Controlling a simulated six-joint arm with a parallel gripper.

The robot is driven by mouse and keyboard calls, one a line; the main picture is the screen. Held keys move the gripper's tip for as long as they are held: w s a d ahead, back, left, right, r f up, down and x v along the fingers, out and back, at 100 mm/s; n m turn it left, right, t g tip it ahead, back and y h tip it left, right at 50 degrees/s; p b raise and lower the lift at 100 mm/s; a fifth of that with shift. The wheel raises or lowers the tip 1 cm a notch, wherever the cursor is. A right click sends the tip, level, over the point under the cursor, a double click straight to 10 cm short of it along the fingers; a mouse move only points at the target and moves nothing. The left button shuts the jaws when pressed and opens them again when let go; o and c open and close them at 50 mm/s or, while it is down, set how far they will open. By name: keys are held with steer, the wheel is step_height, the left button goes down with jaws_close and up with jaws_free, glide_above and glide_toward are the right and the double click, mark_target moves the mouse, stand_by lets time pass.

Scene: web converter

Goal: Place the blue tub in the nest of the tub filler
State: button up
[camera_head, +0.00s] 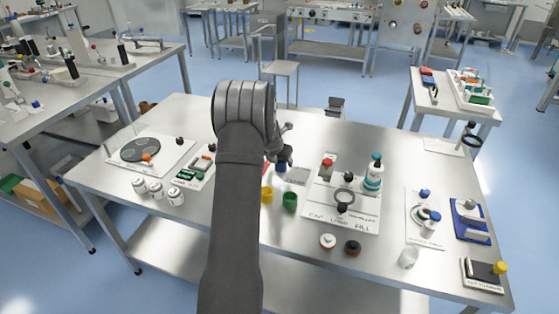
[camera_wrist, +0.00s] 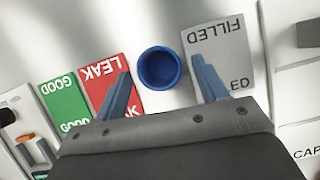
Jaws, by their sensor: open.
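The blue tub (camera_wrist: 159,68) stands upright on the table in the wrist view, seen from above with its open mouth up. It stands between the red LEAK card and the grey FILLED card. My gripper (camera_wrist: 160,75) is open, one finger on each side of the tub, with gaps showing; it holds nothing. In the head view the tub (camera_head: 281,167) is small, partly hidden under my gripper (camera_head: 283,157). The tub filler (camera_head: 318,216) is a white plate lettered CAP, LOAD, FILL, right of my gripper, with a dark ring (camera_head: 344,195) on it. I cannot tell which part is its nest.
A yellow tub (camera_head: 266,195) and a green tub (camera_head: 290,201) stand left of the filler. A teal-banded bottle (camera_head: 373,173) rises at the filler's back right. Two round caps lie in front. A grey FILLED card (camera_wrist: 220,55) lies beside the blue tub.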

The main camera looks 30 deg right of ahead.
steer(key=shift+r, duration=0.1)
steer(key=shift+o, duration=0.4)
steer(key=v, duration=1.2)
